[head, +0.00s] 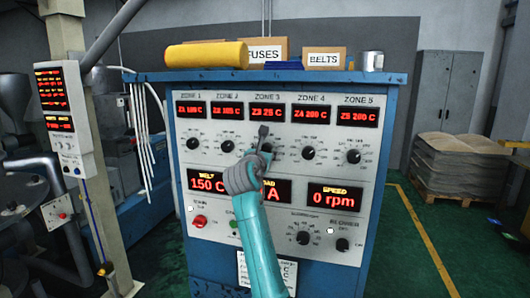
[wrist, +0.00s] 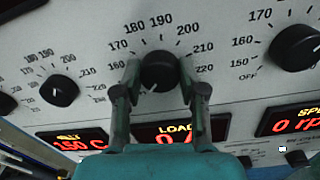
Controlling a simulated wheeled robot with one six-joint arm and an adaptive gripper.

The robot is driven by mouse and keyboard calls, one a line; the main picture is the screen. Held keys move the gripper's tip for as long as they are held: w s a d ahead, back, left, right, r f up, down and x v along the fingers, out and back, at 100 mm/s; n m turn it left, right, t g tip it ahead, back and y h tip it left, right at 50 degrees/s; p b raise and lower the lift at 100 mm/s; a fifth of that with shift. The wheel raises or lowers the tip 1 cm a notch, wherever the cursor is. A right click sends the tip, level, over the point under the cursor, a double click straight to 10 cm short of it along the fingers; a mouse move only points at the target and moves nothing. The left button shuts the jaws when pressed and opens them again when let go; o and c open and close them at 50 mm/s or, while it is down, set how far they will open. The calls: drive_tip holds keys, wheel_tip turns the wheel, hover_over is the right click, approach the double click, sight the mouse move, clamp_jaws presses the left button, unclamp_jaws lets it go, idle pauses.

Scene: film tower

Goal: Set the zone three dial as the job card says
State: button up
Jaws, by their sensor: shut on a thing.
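The zone three dial (wrist: 158,72) is a round black knob on the white panel, in the middle of the wrist view. Its white mark points to the lower left, near the low end of its scale. My gripper (wrist: 159,67) is shut on this dial, one finger on each side. In the head view my gripper (head: 264,142) largely hides the dial. The zone three display (head: 267,113) above it reads 25 C in red. A white paper (head: 288,271) low on the cabinet is partly hidden by my arm, and its writing is too small to read.
Neighbouring dials stand close by: zone two (wrist: 61,90) on the left and zone four (wrist: 297,47) on the right. The red stop-like button (head: 199,221) sits low on the left. Boxes and a yellow roll (head: 207,55) lie on top of the cabinet.

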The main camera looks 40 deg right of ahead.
drive_tip(key=shift+m, duration=0.3)
drive_tip(key=shift+w+a+f+m+g+h, duration=0.1)
drive_tip(key=shift+f+m+g+h, duration=0.05)
drive_tip(key=shift+m, duration=5.8)
drive_tip(key=shift+s+d+f+m+g+h, duration=0.1)
drive_tip(key=shift+m+g, duration=0.1)
drive_tip(key=shift+m, duration=5.8)
drive_tip(key=shift+w+a+f+m+g+h, duration=0.1)
drive_tip(key=shift+f+m+g+h, duration=0.05)
drive_tip(key=shift+m, duration=6.1)
drive_tip(key=o, duration=1.1)
drive_tip(key=shift+r, duration=0.1)
